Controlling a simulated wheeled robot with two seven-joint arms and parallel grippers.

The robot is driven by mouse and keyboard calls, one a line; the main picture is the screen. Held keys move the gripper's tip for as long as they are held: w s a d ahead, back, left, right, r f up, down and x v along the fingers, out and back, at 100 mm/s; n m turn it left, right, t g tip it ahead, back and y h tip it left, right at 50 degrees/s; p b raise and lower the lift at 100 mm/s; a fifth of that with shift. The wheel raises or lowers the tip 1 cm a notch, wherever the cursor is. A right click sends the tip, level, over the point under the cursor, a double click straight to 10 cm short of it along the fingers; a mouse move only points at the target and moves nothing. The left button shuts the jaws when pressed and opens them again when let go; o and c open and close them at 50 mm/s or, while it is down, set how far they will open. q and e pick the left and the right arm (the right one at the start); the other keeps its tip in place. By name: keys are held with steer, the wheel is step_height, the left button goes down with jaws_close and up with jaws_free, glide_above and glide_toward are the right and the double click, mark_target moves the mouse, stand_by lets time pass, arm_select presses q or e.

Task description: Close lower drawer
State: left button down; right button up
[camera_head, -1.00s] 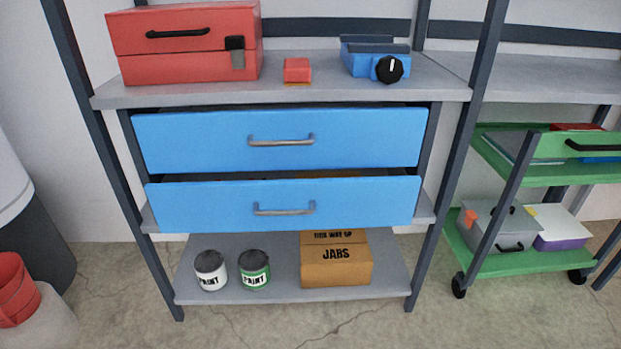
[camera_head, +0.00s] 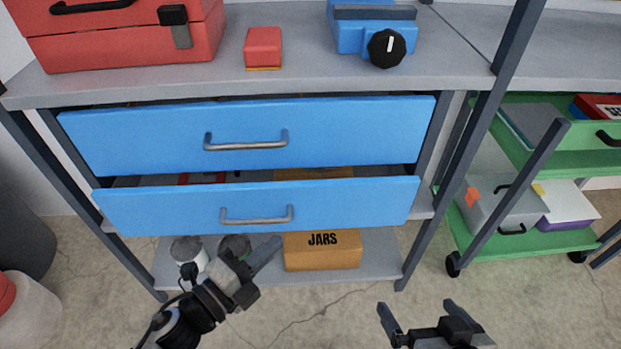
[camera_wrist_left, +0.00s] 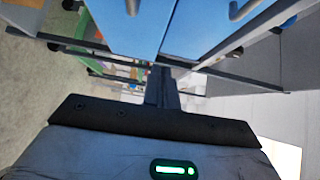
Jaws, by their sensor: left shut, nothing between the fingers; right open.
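The lower drawer (camera_head: 340,205) has a blue front with a grey bar handle (camera_head: 256,216). It is pulled out, and some of its contents show over its top edge. The blue upper drawer (camera_head: 330,135) above it also stands slightly out. My left gripper (camera_head: 275,243) is shut and empty, just below and in front of the lower drawer's front in the head view; I cannot tell whether it touches. Its shut fingers (camera_wrist_left: 161,88) show in the left wrist view with blue drawer fronts beyond. My right gripper (camera_head: 418,308) is open and empty, low and right of the drawers.
A cardboard jars box (camera_head: 322,252) and two paint cans stand on the bottom shelf (camera_head: 375,267). A red toolbox (camera_head: 120,40), a small red box (camera_head: 263,48) and a blue device (camera_head: 360,35) sit on top. A green cart (camera_head: 520,256) stands at the right.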

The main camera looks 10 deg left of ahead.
arm_select(q)
glide_toward(318, 189)
steer(key=w+d, duration=0.1)
steer(key=d, duration=0.3)
steer(key=shift+w+a+r, duration=0.1)
steer(key=shift+w+a, duration=0.15)
steer(key=shift+w, duration=0.8)
steer(key=shift+w+a, duration=0.2)
steer(key=shift+w, duration=0.8)
arm_select(e)
steer(key=shift+s+a+f, duration=0.1)
steer(key=shift+s, duration=0.3)
arm_select(q)
steer(key=shift+a, duration=0.1)
